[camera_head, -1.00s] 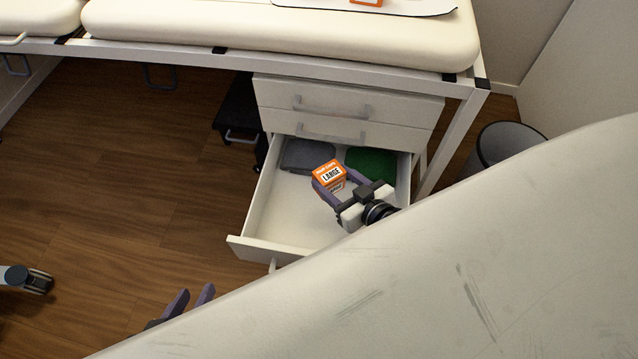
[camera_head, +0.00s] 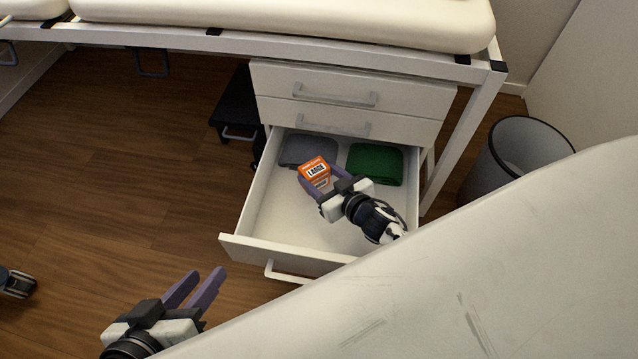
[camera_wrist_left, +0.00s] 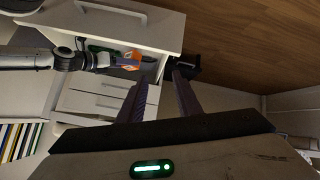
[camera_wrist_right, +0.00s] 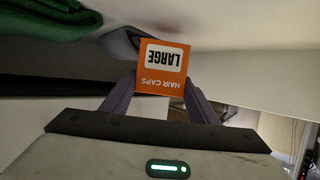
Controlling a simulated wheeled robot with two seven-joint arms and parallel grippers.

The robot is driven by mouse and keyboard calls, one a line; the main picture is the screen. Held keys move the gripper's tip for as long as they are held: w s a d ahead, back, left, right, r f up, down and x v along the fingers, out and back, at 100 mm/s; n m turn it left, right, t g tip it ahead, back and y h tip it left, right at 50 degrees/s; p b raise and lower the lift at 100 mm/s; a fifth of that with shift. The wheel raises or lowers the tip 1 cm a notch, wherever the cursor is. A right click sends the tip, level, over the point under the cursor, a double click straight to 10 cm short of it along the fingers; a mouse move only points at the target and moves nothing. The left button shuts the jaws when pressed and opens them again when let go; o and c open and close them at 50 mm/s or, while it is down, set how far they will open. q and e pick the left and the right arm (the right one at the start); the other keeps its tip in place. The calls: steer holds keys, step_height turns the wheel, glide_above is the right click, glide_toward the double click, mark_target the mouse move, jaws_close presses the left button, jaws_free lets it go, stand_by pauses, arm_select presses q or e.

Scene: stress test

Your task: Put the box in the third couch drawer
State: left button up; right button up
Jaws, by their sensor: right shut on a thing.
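An orange and white box labelled "LARGE" (camera_head: 314,170) is between the fingers of my right gripper (camera_head: 322,181), over the open drawer (camera_head: 262,215), the third one down. In the right wrist view the box (camera_wrist_right: 163,68) reads "HAIR CAPS" and the fingers press its two sides. I cannot tell whether the box touches the drawer floor. My left gripper (camera_head: 198,288) is open and empty, over the wooden floor in front of the drawer. The left wrist view also shows the box (camera_wrist_left: 131,60) and the open drawer.
The drawer also holds a grey folded cloth (camera_head: 300,151) and a green folded cloth (camera_head: 375,163). Two shut drawers (camera_head: 345,92) sit above it, under the couch (camera_head: 290,22). A grey bin (camera_head: 520,150) stands at the right. Open floor lies at the left.

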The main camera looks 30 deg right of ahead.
step_height(320, 180, down, 2)
steer(key=shift+f+b, duration=0.1)
steer(key=shift+b, duration=0.4)
steer(key=shift+f, duration=0.25)
steer(key=shift+r, duration=0.15)
steer(key=shift+f, duration=0.2)
steer(key=o, duration=1)
arm_select(q)
steer(key=shift+w+d+r+t+h, duration=0.15)
steer(key=shift+d+r+t+h, duration=0.25)
steer(key=shift+r, duration=0.4)
arm_select(e)
steer(key=shift+o, duration=0.2)
arm_select(q)
steer(key=shift+d, duration=0.1)
